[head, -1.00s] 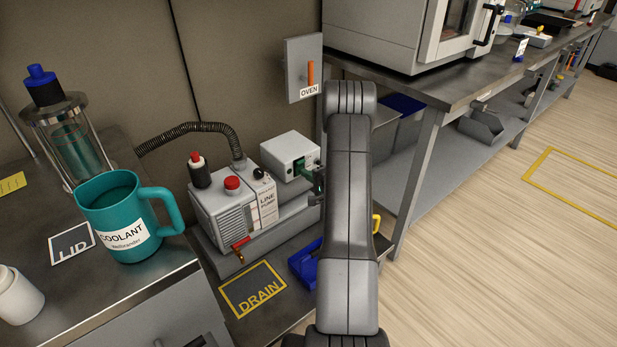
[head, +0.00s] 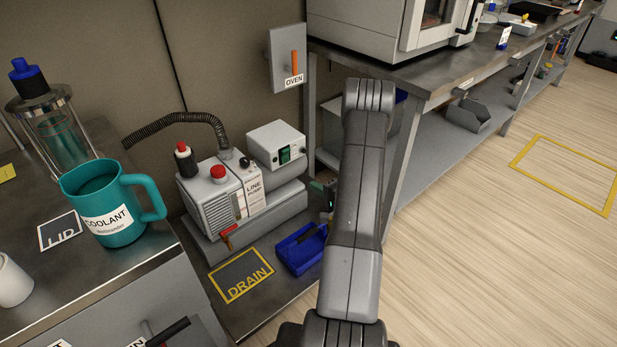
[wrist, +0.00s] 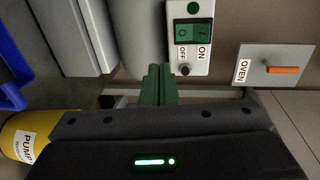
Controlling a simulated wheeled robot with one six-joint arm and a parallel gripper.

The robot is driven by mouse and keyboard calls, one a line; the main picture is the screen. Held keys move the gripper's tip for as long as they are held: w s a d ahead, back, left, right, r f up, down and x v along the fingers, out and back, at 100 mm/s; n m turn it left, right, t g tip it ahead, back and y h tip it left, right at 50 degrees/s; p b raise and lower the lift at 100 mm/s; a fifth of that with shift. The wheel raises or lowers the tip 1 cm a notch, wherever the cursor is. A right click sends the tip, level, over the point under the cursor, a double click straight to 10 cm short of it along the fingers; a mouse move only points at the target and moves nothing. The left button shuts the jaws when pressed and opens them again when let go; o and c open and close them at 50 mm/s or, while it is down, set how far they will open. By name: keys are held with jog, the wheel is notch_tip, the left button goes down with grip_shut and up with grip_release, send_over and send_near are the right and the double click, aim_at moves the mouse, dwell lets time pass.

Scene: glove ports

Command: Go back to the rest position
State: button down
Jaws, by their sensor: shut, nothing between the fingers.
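My gripper (head: 318,186) shows only in part in the head view, beside my grey arm, which hides the rest. It is to the right of a white switch box (head: 277,140) with a green rocker switch and apart from it. In the wrist view its two green fingers (wrist: 158,84) are together and empty. The switch box (wrist: 187,62), marked ON and OFF, is just beyond the fingertips there.
The line pump (head: 225,195) stands on a low bench with a blue tray (head: 300,248). A coolant jug (head: 105,205) stands at left. An oven switch panel (head: 287,65) is behind. A workbench (head: 425,75) runs right; the floor (head: 480,240) there is clear.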

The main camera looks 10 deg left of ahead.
jog(key=shift+s+d+f, duration=0.15)
jog(key=shift+s+d, duration=0.3)
jog(key=shift+d, duration=0.1)
jog(key=shift+a, duration=0.1)
